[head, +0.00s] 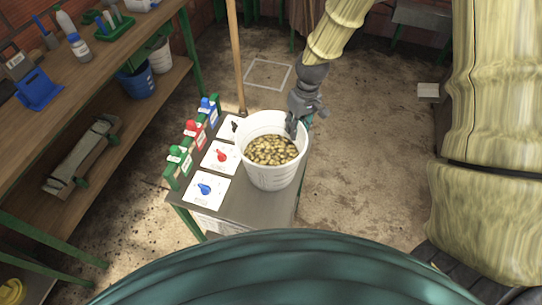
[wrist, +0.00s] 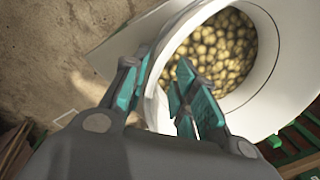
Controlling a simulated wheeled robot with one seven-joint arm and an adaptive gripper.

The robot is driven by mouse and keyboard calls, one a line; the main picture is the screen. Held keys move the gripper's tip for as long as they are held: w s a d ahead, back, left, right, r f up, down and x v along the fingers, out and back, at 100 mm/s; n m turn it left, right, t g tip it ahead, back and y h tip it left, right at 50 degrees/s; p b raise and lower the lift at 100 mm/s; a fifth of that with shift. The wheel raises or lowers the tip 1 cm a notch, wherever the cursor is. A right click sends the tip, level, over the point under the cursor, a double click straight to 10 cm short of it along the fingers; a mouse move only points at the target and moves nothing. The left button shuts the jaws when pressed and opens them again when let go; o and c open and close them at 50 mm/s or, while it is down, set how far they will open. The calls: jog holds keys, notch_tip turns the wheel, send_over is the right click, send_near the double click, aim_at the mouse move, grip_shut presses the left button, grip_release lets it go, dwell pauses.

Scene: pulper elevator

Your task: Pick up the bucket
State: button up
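The white bucket (head: 270,177) stands upright on a small grey table (head: 238,215), filled with yellowish-brown beans or cherries (head: 270,150). My gripper (head: 291,126) reaches down at the bucket's far right rim. In the wrist view the bucket (wrist: 277,105) fills the upper right, and my gripper (wrist: 160,80) has its teal-padded fingers on either side of the rim wall. One finger is outside and the other is inside, over the contents. A gap shows between the inner finger and the wall, so the gripper looks open. The lower fingertips are partly hidden.
Switch panels with blue, red and green parts (head: 193,129) and white cards (head: 206,190) line the table's left side. A wooden pole (head: 236,60) stands behind. A wooden workbench (head: 90,70) with bottles and a blue bucket (head: 136,83) is at left.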

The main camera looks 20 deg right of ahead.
aim_at(297, 141)
jog(key=shift+s+f, duration=0.1)
jog(key=shift+s, duration=0.05)
jog(key=shift+s+d+f+p, duration=0.15)
jog(key=shift+f+p, duration=0.85)
jog(key=shift+f, duration=1.65)
grip_shut()
jog(key=shift+a+r, duration=0.1)
jog(key=shift+a, duration=0.1)
